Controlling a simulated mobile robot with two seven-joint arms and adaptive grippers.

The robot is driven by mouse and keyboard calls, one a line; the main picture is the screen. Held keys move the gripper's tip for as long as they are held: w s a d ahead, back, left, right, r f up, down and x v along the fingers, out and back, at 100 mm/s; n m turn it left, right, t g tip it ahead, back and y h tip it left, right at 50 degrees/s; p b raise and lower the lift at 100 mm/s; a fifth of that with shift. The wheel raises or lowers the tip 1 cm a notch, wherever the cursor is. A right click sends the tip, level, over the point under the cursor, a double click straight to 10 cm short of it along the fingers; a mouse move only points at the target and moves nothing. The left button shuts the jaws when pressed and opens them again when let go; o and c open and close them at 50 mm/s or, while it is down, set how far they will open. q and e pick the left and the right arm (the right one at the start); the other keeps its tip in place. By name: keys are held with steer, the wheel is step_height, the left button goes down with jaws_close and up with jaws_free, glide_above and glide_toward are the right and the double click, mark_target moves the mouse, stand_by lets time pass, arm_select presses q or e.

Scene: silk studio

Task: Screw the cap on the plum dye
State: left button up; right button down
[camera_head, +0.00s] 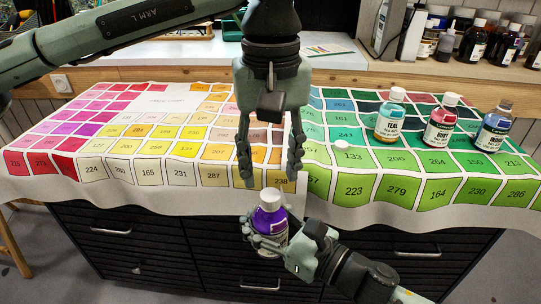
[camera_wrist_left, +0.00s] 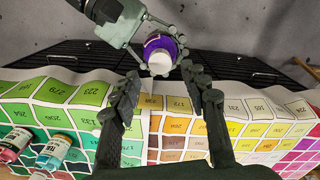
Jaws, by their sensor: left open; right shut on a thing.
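The plum dye bottle (camera_head: 271,221) is purple with a white top and stands roughly upright, held in front of the table edge. My right gripper (camera_head: 268,243) is shut around its body. In the left wrist view the bottle (camera_wrist_left: 151,47) shows its white top facing the camera; I cannot tell whether that is a cap or a bare neck. My left gripper (camera_head: 270,177) points down just above the bottle, fingers apart and empty. In its wrist view the open fingers (camera_wrist_left: 160,88) frame the bottle top. A small white round thing, perhaps a cap (camera_head: 341,144), lies on the green swatches.
Teal (camera_head: 389,123), rust (camera_head: 440,125) and blue (camera_head: 493,129) bottles stand at the right of the colour-chart cloth (camera_head: 165,173). Black drawers (camera_head: 120,245) are below. A back shelf (camera_head: 330,60) holds more bottles. The cloth's left half is clear.

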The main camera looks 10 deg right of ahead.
mark_target(270, 194)
arm_select(q)
steer(key=n, duration=0.3)
steer(key=r+n, duration=0.1)
steer(key=n, duration=0.7)
steer(key=shift+r, duration=0.35)
steer(key=n, duration=0.3)
steer(key=r+n, duration=0.1)
steer(key=n, duration=0.8)
steer(key=shift+r, duration=0.35)
steer(key=shift+f, duration=0.1)
steer(key=shift+f, duration=3.9)
steer(key=shift+c, duration=0.3)
jaws_close()
